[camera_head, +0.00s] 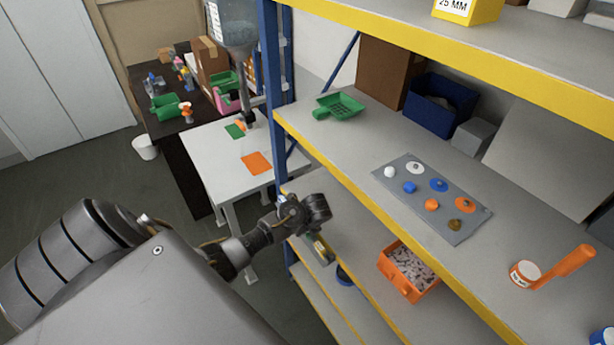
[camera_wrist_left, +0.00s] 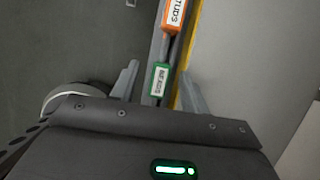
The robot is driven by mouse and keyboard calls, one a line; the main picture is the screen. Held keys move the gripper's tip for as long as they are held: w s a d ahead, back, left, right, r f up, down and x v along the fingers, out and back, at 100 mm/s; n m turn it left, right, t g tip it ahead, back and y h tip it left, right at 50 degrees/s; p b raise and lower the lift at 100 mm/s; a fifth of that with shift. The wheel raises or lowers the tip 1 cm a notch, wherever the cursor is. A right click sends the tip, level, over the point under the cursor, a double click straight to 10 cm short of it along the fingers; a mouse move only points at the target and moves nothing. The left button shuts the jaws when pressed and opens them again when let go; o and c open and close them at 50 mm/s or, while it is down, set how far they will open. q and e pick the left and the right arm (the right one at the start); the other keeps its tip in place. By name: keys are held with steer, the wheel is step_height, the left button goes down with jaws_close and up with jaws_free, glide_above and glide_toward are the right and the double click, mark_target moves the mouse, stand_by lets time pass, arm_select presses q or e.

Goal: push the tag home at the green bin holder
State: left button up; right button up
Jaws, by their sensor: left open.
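The green bin holder (camera_wrist_left: 158,82) sits on the shelf's front edge in the left wrist view. A white tag (camera_wrist_left: 161,77) with dark print shows on its face. I cannot tell how far in the tag sits. My left gripper (camera_wrist_left: 160,70) is open, with one finger on each side of the green holder and nothing visibly clamped. I cannot tell whether the fingers touch it. In the head view my left wrist and hand (camera_head: 304,213) are at the lower shelf's front edge, and the holder is not clear there. My right gripper is not in view.
An orange holder (camera_wrist_left: 174,16) with a printed tag is on the same edge, beyond the green one. An orange bin (camera_head: 408,272) stands on the lower shelf. The upper shelf holds a grey mat (camera_head: 462,218) with small parts and a green scoop (camera_head: 339,107). A blue post (camera_head: 270,70) is close.

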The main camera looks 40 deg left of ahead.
arm_select(q)
steer(key=shift+c, duration=0.2)
jaws_close()
steer(key=shift+r, duration=0.2)
